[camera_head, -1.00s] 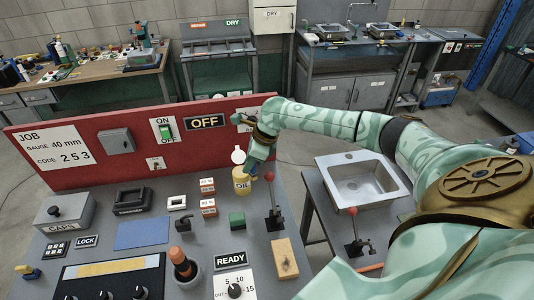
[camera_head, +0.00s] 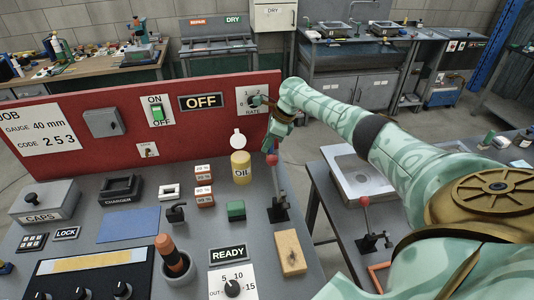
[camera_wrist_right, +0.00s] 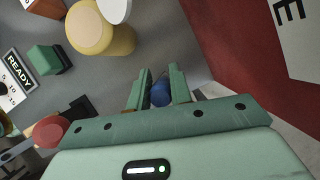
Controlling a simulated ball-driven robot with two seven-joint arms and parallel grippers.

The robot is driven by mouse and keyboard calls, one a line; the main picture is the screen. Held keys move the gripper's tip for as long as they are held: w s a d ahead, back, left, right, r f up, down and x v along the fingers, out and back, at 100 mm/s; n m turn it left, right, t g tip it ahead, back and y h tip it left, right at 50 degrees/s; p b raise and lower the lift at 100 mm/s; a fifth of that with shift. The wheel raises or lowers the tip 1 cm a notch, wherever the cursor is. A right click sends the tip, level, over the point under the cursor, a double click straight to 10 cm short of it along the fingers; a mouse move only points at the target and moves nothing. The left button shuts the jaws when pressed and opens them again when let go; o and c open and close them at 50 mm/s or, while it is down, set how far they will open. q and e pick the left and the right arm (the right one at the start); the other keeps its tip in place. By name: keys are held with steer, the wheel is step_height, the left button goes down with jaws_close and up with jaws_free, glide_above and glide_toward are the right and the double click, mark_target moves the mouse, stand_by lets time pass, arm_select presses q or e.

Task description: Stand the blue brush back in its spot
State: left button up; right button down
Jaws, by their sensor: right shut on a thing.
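My right gripper (camera_head: 276,140) is above the back right of the grey worktop, right of the yellow oil can (camera_head: 241,167). In the right wrist view, the gripper (camera_wrist_right: 158,92) has its green fingers on either side of a small, round blue end (camera_wrist_right: 161,94). I take this to be the blue brush, of which little shows; the fingers are shut on it. In the head view the fingers and what they hold are too small to make out. I cannot tell which place is the brush's spot. My left gripper is not in view.
A red-knobbed lever (camera_head: 279,208) stands just below the gripper. A red upright panel (camera_head: 215,130) rises behind. A green block (camera_head: 236,210) and a wooden block (camera_head: 291,252) sit nearer. The blue mat (camera_head: 129,225) is bare.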

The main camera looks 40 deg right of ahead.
step_height(320, 180, down, 3)
steer(key=shift+f+b, duration=0.15)
steer(key=shift+b, duration=0.3)
steer(key=c, duration=1.3)
jaws_free()
steer(key=shift+o, duration=0.2)
steer(key=p+v, duration=0.4)
steer(key=v, duration=0.8)
steer(key=shift+p, duration=0.35)
